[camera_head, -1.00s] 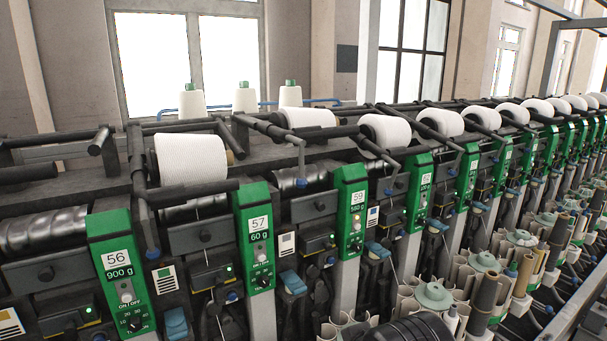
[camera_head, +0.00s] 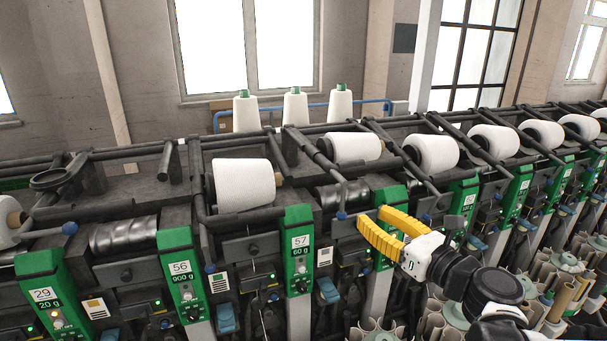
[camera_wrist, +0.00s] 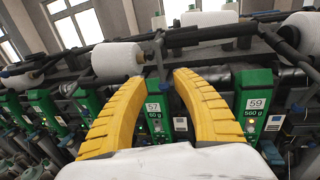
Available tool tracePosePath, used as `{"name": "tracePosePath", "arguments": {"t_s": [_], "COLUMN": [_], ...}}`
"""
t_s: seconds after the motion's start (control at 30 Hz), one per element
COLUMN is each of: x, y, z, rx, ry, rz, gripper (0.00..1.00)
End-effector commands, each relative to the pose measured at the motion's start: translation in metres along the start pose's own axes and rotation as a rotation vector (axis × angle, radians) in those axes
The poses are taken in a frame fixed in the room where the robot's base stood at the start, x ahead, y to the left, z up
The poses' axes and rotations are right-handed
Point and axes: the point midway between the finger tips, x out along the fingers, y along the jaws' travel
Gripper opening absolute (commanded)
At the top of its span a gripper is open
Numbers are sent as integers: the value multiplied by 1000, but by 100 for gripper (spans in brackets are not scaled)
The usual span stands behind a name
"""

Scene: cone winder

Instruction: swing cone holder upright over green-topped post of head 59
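The green-topped post of head 59 (camera_head: 392,194) is partly hidden behind my gripper in the head view; its 59 label shows on the post in the wrist view (camera_wrist: 256,88). A dark cone holder (camera_head: 325,163) with a blue knob (camera_head: 341,215) reaches forward between posts 57 and 59, left of post 59. A white cone (camera_head: 354,148) lies beside it, further back. A dark bar (camera_wrist: 200,37) also crosses above my fingers in the wrist view. My gripper (camera_head: 373,219) has yellow fingers, spread and empty, in front of the machine; in the wrist view they (camera_wrist: 158,80) frame post 57.
Post 57 (camera_head: 301,245) and post 56 (camera_head: 181,270) stand to the left. A large white cone (camera_head: 243,185) lies left of post 57. Several cones and holders continue right. Green-tipped cones (camera_head: 295,108) stand behind. Tubes crowd the front below.

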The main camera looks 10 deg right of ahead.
Motion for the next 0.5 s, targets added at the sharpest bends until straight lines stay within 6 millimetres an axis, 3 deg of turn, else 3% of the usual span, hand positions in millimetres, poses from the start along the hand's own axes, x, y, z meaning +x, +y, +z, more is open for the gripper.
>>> {"name": "tracePosePath", "arguments": {"t_s": [0.17,0.5], "x": [20,85], "y": [0,0], "z": [0,1], "rx": [19,15], "ry": [-8,-6], "rz": [1,1], "gripper": [33,33]}}
